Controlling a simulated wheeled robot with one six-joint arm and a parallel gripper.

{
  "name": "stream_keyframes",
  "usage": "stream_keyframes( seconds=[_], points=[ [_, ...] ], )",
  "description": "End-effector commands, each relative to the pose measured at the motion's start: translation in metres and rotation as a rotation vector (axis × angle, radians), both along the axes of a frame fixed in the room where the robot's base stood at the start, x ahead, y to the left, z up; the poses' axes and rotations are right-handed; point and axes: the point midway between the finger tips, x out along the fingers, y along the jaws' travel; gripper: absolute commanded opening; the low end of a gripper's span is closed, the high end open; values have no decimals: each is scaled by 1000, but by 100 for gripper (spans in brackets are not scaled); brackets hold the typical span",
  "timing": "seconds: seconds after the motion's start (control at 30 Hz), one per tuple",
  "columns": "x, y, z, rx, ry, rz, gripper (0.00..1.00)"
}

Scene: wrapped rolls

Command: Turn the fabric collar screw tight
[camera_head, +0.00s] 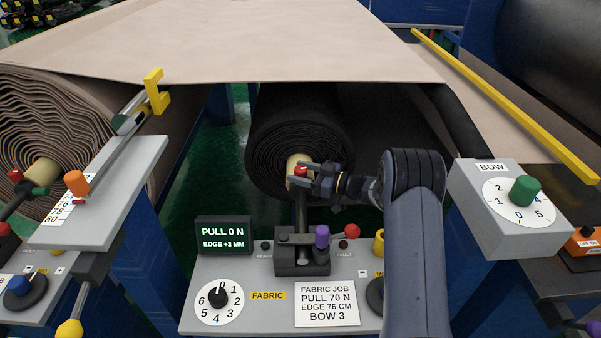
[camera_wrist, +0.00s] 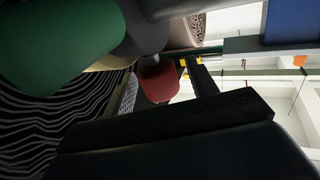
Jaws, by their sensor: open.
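The fabric collar screw appears as a red knob (camera_head: 300,170) at the pale core end of the dark roll (camera_head: 290,125) in the head view. In the wrist view the red knob (camera_wrist: 158,84) stands between the two fingers. My gripper (camera_head: 306,173) is open, with its fingers on either side of the knob; I cannot tell whether they touch it. The fingers partly hide the knob and core in the head view.
Below stands the fabric console with a display (camera_head: 223,235) reading PULL 0 N, EDGE +3 MM, a dial (camera_head: 218,298) and a job card (camera_head: 324,304). A clamp block with a purple knob (camera_head: 322,237) is under my gripper. The bow box (camera_head: 512,205) is at right.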

Motion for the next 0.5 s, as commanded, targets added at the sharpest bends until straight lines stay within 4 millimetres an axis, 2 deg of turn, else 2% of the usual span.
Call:
stream_keyframes(
  seconds=[0.5],
  points=[
    [-35,-84,-1,1,0,-3,55]
  ],
)
